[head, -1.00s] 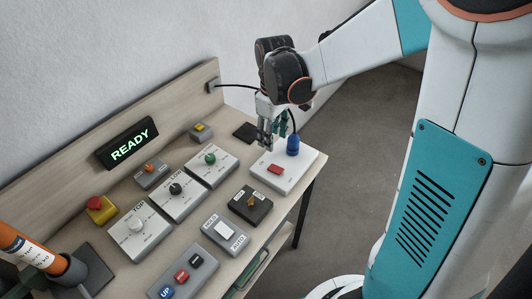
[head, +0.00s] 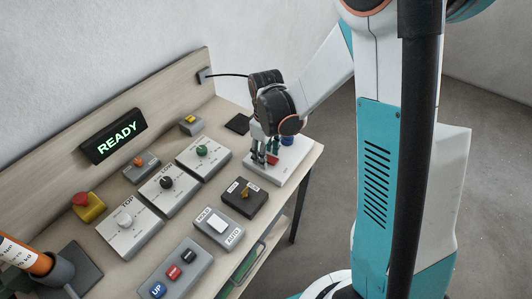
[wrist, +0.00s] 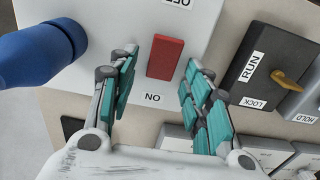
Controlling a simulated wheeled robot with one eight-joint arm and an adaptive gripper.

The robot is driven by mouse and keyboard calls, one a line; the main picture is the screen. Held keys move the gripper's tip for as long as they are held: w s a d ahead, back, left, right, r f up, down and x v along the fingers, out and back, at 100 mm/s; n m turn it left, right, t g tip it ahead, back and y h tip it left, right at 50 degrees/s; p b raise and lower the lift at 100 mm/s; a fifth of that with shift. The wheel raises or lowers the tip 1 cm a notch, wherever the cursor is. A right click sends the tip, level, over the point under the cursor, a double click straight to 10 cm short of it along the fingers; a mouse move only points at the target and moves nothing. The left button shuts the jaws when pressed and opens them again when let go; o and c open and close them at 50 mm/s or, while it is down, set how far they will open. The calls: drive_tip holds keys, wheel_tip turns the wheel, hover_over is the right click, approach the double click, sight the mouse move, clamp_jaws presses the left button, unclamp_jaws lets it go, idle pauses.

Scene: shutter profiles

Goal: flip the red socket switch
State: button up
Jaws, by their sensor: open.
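The red socket switch (wrist: 165,57) is a red rocker on a white socket box (head: 291,171) at the right end of the table. In the wrist view it lies between and just beyond the fingertips, with "OFF" lettering on its far side and "ON" on its near side. My gripper (wrist: 158,68) is open above the box, its teal-padded fingers on either side of the rocker. In the head view my gripper (head: 264,162) partly covers the switch. I cannot tell whether a finger touches the rocker. A blue plug (wrist: 38,50) sits in the box beside it.
A black RUN/LOCK box with a yellow key switch (head: 245,194) is close to the socket box. Several grey control boxes, a READY sign (head: 114,138) and a red mushroom button (head: 82,199) stand further left. A black cable runs from the back panel behind my gripper.

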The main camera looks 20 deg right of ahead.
drive_tip(key=c, duration=1.1)
drive_tip(key=shift+o, duration=0.2)
drive_tip(key=shift+s+d+t+y+b, duration=0.2)
drive_tip(key=shift+t+y+b, duration=0.2)
drive_tip(key=shift+t, duration=0.2)
drive_tip(key=shift+s+d+t+y+b, duration=0.2)
drive_tip(key=shift+t+y+b, duration=0.1)
drive_tip(key=shift+t+y, duration=0.25)
drive_tip(key=shift+a+r+t+y+b, duration=0.1)
drive_tip(key=shift+r+t+y+b, duration=0.15)
drive_tip(key=shift+t, duration=0.3)
drive_tip(key=o, duration=1.1)
drive_tip(key=shift+c, duration=0.2)
drive_tip(key=shift+r, duration=0.1)
